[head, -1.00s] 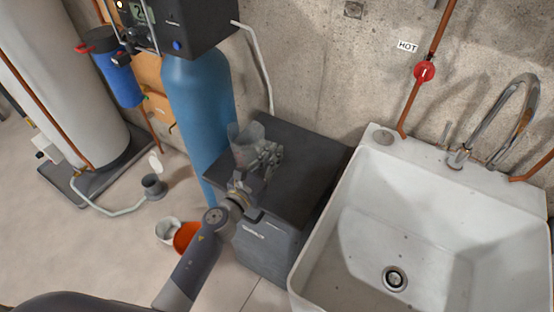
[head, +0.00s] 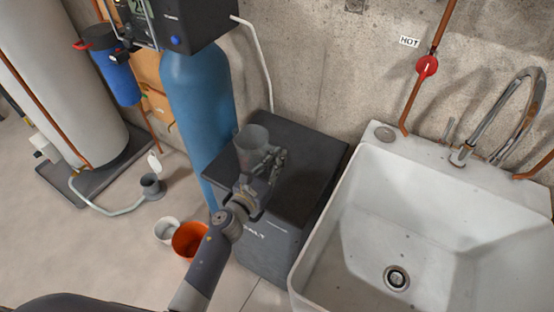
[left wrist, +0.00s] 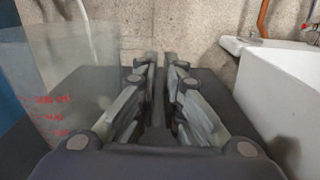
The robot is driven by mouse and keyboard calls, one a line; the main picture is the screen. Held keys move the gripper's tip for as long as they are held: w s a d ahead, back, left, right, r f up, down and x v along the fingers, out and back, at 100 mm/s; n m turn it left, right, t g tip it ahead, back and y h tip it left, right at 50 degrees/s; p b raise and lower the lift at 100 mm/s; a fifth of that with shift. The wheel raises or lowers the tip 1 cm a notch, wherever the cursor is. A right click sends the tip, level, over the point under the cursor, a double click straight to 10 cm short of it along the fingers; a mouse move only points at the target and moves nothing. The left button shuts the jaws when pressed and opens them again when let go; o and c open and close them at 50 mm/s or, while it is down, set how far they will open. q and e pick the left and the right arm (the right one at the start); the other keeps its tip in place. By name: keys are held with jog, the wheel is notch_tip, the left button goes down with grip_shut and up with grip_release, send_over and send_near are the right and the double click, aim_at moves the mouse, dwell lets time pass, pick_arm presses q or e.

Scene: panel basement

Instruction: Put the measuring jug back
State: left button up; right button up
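The measuring jug (head: 252,149) is clear, with red marks. It is upright over the left part of the dark salt bin's lid (head: 305,160); I cannot tell whether its base touches the lid. My left gripper (head: 276,158) is at the jug's right side. In the left wrist view the jug (left wrist: 50,100) fills the left side, beside my left finger. The fingertips (left wrist: 161,62) are close together with a narrow gap, seemingly shut on the jug's handle side; the handle itself is hidden. My right gripper is in neither view.
A white sink (head: 335,235) stands right of the bin. A blue tank (head: 200,120) stands close on the left. An orange bucket (head: 188,240) and a white bucket (head: 167,231) are on the floor beside my arm. The lid's right part is clear.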

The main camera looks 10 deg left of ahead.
pick_arm(q)
jog(key=o, duration=0.3)
jog(key=shift+o, duration=0.2)
jog(key=shift+r, duration=0.1)
jog(key=shift+r+p, duration=0.2)
jog(key=shift+p, duration=0.1)
jog(key=b+v, duration=0.2)
jog(key=v, duration=0.9)
jog(key=shift+f+b, duration=0.2)
jog(key=shift+b, duration=0.2)
jog(key=shift+s+a+r, duration=0.1)
jog(key=shift+s+a, duration=0.1)
jog(key=shift+s, duration=0.3)
